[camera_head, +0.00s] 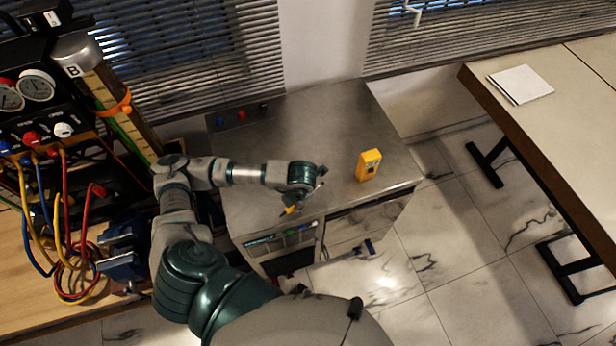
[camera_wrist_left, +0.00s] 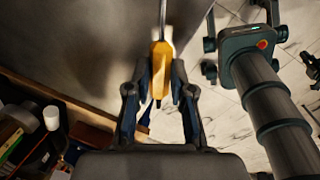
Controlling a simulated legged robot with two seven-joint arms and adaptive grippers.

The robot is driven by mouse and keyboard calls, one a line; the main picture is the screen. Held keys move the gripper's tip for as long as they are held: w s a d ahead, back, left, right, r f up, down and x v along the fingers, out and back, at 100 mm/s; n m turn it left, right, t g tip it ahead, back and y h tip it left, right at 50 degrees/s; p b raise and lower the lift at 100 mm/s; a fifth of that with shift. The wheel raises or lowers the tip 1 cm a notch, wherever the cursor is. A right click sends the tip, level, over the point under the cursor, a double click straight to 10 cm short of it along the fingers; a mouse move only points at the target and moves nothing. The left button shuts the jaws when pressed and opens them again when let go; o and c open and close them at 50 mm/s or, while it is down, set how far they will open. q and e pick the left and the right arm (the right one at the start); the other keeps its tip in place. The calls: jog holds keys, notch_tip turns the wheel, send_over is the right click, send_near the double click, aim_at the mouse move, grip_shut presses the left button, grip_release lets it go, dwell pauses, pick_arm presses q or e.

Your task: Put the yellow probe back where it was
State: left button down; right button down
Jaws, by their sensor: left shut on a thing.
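The yellow probe (camera_wrist_left: 160,65) is between the two fingers of my left gripper (camera_wrist_left: 163,75) in the left wrist view. A thin metal tip runs from it toward the top of that view. In the head view my left gripper (camera_head: 298,201) is over the front part of the metal cabinet top, and a small orange-yellow end of the probe (camera_head: 290,210) shows below it. The fingers hide part of the probe. A yellow handheld meter (camera_head: 369,165) stands on the cabinet top, to the right of my left gripper and apart from it.
The metal cabinet (camera_head: 330,115) has free room on its top around the meter. Gauges (camera_head: 37,85), hoses and a lettered cylinder (camera_head: 82,62) crowd the left bench. A table with white paper (camera_head: 521,84) is at right.

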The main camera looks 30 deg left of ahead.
pick_arm(q)
jog(key=w+a, duration=0.1)
jog(key=w, duration=0.4)
jog(key=w+a+f+p, duration=0.1)
jog(key=w, duration=0.4)
jog(key=w+a+p, duration=0.1)
jog(key=w+a, duration=0.1)
jog(key=w, duration=0.3)
jog(key=shift+f, duration=0.15)
jog(key=shift+w+f, duration=0.1)
notch_tip(320, 180, down, 3)
jog(key=shift+a+f+p, duration=0.1)
jog(key=shift+f+p, duration=0.1)
jog(key=shift+p, duration=0.25)
jog(key=c, duration=1)
grip_release()
jog(key=r, duration=0.4)
jog(key=d+r+b, duration=0.1)
jog(key=r, duration=0.3)
jog(key=d+r, duration=0.1)
jog(key=r, duration=0.3)
jog(key=shift+s, duration=0.35)
jog(key=shift+f, duration=0.1)
